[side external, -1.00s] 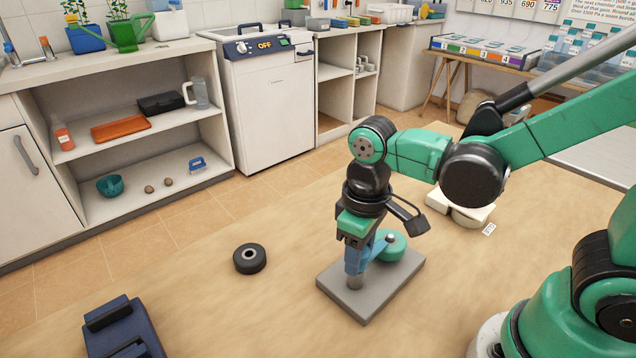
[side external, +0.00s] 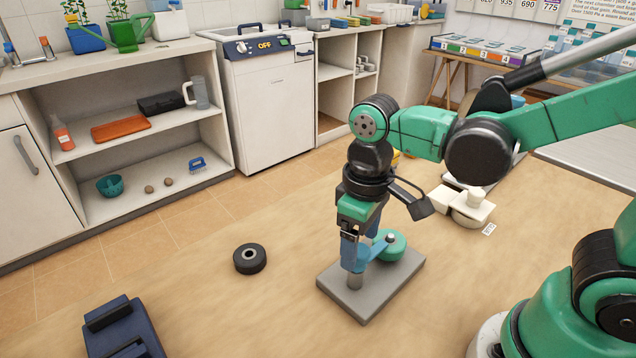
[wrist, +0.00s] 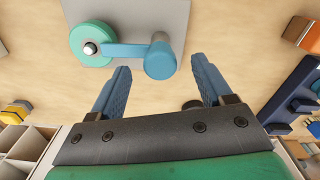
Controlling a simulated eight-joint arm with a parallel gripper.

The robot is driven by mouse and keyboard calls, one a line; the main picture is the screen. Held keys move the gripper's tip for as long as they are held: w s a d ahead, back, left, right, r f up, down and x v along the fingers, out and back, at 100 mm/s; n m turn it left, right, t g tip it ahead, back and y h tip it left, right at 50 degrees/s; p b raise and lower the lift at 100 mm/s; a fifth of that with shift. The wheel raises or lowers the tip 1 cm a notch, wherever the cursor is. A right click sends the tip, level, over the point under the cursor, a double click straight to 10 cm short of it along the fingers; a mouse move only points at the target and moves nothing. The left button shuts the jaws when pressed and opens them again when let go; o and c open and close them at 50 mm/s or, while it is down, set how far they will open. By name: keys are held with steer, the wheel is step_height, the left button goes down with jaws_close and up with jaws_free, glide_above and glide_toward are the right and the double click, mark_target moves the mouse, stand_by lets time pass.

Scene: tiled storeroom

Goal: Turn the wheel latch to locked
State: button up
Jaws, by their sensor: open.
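The wheel latch has a grey base plate (side external: 392,285), a round green wheel (side external: 392,246) and a blue crank arm (side external: 374,254). In the wrist view, the arm (wrist: 125,50) runs from the green wheel (wrist: 88,42) to an upright blue handle (wrist: 160,60) on the right. My gripper (side external: 362,242) points down, just above the handle end of the arm in the side view. In the wrist view, my gripper (wrist: 160,66) is open, with one finger each side of the handle's line. Whether a finger touches the handle cannot be told.
A black ring (side external: 249,259) lies left of the plate, and a dark blue block-like object (side external: 122,330) lies at the table's near left. A white device (side external: 468,207) stands behind the plate. Bare tabletop (side external: 215,310) lies between the ring and the blue object.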

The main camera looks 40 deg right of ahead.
steer(key=shift+r, duration=1.65)
steer(key=w+d+r+m+t, duration=0.1)
steer(key=w+d+m+t, duration=0.1)
steer(key=d+t, duration=0.4)
steer(key=shift+r+m+t, duration=0.15)
steer(key=shift+m+t, duration=0.35)
steer(key=shift+m, duration=0.1)
